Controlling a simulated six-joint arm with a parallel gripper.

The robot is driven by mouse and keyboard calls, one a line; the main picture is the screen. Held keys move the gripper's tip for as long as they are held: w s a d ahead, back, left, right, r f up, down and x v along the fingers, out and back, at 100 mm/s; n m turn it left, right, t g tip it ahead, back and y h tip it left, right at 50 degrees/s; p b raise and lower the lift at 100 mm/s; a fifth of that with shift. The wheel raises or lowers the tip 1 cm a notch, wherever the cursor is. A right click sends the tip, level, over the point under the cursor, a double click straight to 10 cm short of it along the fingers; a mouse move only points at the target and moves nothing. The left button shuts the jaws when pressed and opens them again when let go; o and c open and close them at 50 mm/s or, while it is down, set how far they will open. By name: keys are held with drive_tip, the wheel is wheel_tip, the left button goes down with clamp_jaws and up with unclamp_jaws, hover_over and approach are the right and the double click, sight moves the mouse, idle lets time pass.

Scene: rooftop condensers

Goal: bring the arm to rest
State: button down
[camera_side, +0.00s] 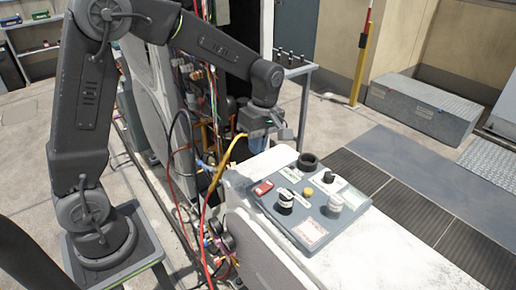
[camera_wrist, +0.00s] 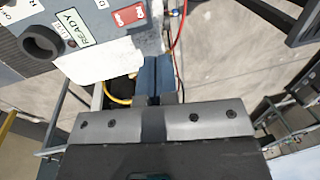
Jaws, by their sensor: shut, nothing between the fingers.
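My gripper (camera_side: 258,146) hangs from my dark grey arm, pointing down, just behind the left far corner of the grey control panel. In the wrist view the two blue fingers of my gripper (camera_wrist: 158,68) are pressed together with nothing between them. The control panel (camera_side: 290,222) carries a red rocker, several knobs, a yellow button and a black ring-shaped part. In the wrist view part of the panel (camera_wrist: 95,14) shows at upper left, with a READY label and the red rocker. The fingers appear apart from the panel.
The panel sits on a white cabinet (camera_side: 375,262). Red, blue and yellow hoses and wires (camera_side: 205,150) run close to my gripper's left. A grey metal stand (camera_side: 303,95) is behind it. A grey box (camera_side: 422,108) lies at the back right. Dark grating (camera_side: 430,215) and open floor lie right.

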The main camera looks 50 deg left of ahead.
drive_tip(key=s+d+r+m+t, duration=0.1)
drive_tip(key=s+r+m+t, duration=0.2)
drive_tip(key=s+m, duration=0.6)
drive_tip(key=s+d+r+m+t, duration=0.1)
drive_tip(key=s+r+m+t, duration=0.3)
drive_tip(key=s+r+m, duration=0.4)
drive_tip(key=shift+s+m+t, duration=0.3)
drive_tip(key=shift+s+m, duration=0.2)
